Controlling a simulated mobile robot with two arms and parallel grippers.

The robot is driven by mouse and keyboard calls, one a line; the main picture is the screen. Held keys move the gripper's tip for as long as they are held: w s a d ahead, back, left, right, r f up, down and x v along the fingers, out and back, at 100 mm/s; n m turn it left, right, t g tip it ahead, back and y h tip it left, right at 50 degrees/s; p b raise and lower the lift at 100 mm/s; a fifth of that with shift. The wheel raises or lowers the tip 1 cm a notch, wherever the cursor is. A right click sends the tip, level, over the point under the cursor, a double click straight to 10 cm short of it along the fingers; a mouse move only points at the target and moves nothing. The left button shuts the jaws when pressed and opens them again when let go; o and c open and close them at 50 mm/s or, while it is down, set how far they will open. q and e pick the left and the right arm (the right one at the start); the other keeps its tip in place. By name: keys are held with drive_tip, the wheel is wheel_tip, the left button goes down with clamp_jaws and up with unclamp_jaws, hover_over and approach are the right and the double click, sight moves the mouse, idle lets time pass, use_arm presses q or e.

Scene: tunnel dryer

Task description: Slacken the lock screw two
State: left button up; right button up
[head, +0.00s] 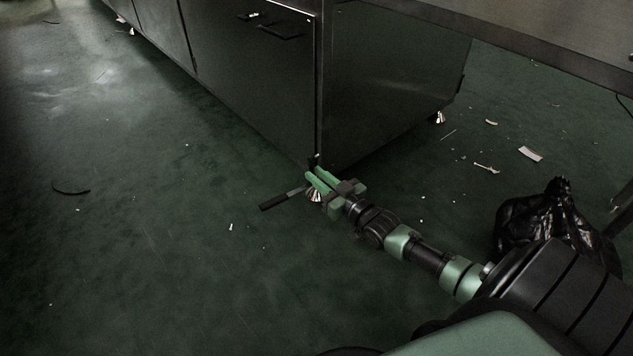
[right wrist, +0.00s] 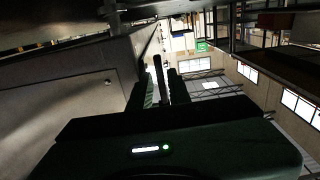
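My right gripper (head: 320,178) is low at the near bottom corner of the steel cabinet (head: 395,95). Its two green fingers lie close together, pointing at the corner, with a narrow gap between them. A small dark upright part (head: 314,160), possibly the lock screw, stands at the fingertips. In the right wrist view a thin dark rod (right wrist: 159,75) shows between or just beyond the fingers (right wrist: 163,92); I cannot tell if they grip it. A black lever handle (head: 281,199) sticks out left beside the gripper. A silver conical foot (head: 314,195) shows just below the fingers. My left gripper is out of view.
A black rubbish bag (head: 555,222) lies on the floor at the right, near my arm. Paper scraps (head: 530,154) and a dark curved strip (head: 71,189) litter the green floor. Another conical foot (head: 439,118) stands under the cabinet's far right corner. The floor at left is mostly clear.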

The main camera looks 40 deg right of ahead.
drive_tip(key=shift+w, duration=0.15)
clamp_jaws()
idle(1.4)
